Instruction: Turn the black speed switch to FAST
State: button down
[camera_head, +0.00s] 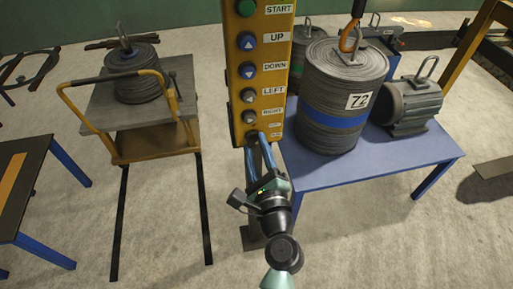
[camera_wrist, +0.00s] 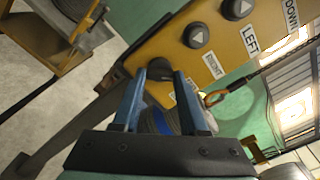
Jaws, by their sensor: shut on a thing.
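The yellow control box (camera_head: 268,51) hangs upright in the head view with a column of round buttons labelled START, UP, DOWN, LEFT and RIGHT. Below RIGHT are two small labels, too small to read. In the wrist view the black speed switch (camera_wrist: 159,66) shows as a dark knob at the lower end of the box's face (camera_wrist: 222,62). My gripper (camera_head: 257,137) reaches up to the box's lower end. Its blue fingers (camera_wrist: 158,78) are closed on either side of the knob. The switch's pointer and setting cannot be read.
A blue table (camera_head: 330,175) stands right of the box, with a drum marked 72 (camera_head: 338,72) and a grey motor (camera_head: 412,105). An orange hook (camera_head: 349,38) hangs over the drum. A cart (camera_head: 150,145) with a coil stands left.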

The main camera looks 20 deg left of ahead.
jog(key=shift+c, duration=2.2)
grip_release()
jog(key=b+v, duration=0.1)
jog(key=v, duration=1.2)
